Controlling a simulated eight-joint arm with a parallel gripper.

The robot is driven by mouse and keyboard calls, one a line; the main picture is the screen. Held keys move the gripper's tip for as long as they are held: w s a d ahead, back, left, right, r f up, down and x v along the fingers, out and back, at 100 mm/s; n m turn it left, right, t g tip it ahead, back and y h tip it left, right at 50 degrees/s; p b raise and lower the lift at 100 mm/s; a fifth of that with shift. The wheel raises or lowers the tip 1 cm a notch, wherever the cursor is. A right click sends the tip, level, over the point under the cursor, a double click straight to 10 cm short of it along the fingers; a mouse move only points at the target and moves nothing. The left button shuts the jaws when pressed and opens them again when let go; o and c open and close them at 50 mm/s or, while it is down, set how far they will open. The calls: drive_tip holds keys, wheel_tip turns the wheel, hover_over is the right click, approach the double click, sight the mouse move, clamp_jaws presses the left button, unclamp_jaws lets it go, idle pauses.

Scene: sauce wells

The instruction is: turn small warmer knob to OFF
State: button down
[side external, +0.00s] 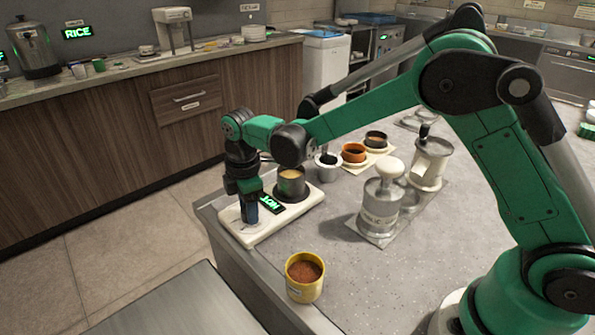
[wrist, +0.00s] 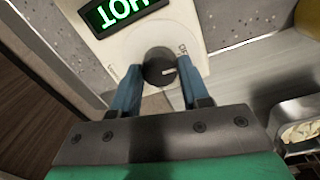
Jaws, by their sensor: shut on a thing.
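The small warmer (side external: 296,211) is a pale flat base at the counter's corner, carrying a dark pot (side external: 291,186) of yellowish sauce. Its green-lit display (side external: 270,203) reads HOT and shows upside down in the wrist view (wrist: 124,10). The warmer knob (wrist: 158,66) is dark and round, with a short white mark on its right part in the wrist view. Small lettering, too blurred to read surely, is beside it at the upper right. My gripper (wrist: 157,78) points down at the knob, its blue fingers shut on the knob's two sides. In the side view my gripper (side external: 250,212) hides the knob.
A yellow tub (side external: 305,278) of reddish powder stands near the counter's front edge. A metal dispenser (side external: 381,205) and several small sauce wells, including an orange one (side external: 353,154), stand right of and behind the warmer.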

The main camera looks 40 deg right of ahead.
drive_tip(key=shift+n, duration=0.4)
drive_tip(key=shift+c, duration=2.1)
unclamp_jaws()
drive_tip(key=shift+s+r, duration=0.1)
drive_tip(key=shift+r, duration=2.7)
drive_tip(key=shift+r, duration=0.1)
drive_tip(key=s+d+r+m+t, duration=0.2)
drive_tip(key=s+d+m+t, duration=0.1)
drive_tip(key=s+m, duration=0.4)
drive_tip(key=s+d+r+m+t, duration=0.3)
drive_tip(key=s+d+m, duration=0.2)
drive_tip(key=s+m, duration=0.2)
drive_tip(key=shift+d+m+t, duration=0.3)
drive_tip(key=shift+m, duration=0.7)
